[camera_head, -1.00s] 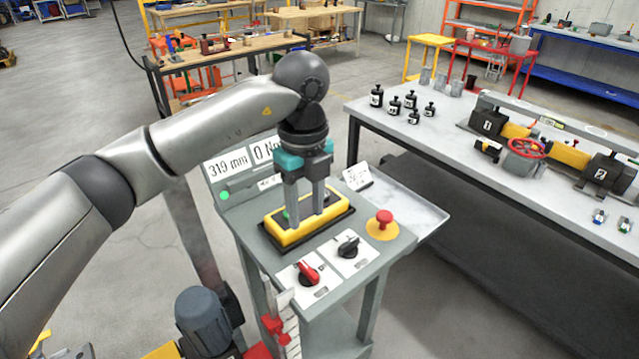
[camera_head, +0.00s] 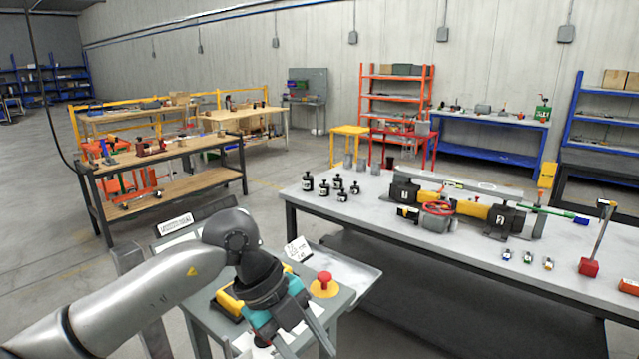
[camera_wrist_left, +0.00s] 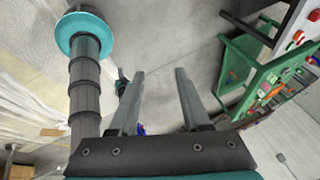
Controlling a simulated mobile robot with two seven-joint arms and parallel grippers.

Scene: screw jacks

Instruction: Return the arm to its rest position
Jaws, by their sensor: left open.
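My left arm comes in from the lower left of the head view and bends down at the wrist. My left gripper (camera_head: 305,348) hangs over the front of the grey control stand (camera_head: 358,290), its fingers tilted down and to the right. In the left wrist view the two fingers (camera_wrist_left: 158,78) stand apart with nothing between them. The yellow box (camera_head: 228,303) on the stand shows partly behind the wrist. The red mushroom button (camera_head: 324,280) on its yellow base is just right of the gripper. The stand's knobs are mostly hidden. My right gripper is not seen.
A long grey-topped table (camera_head: 400,228) stands to the right, with black weights (camera_head: 323,188), a screw-jack rig (camera_head: 437,220) and small parts on it. A wooden workbench (camera_head: 185,150) stands at the back left. The floor (camera_head: 45,215) at the left is clear.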

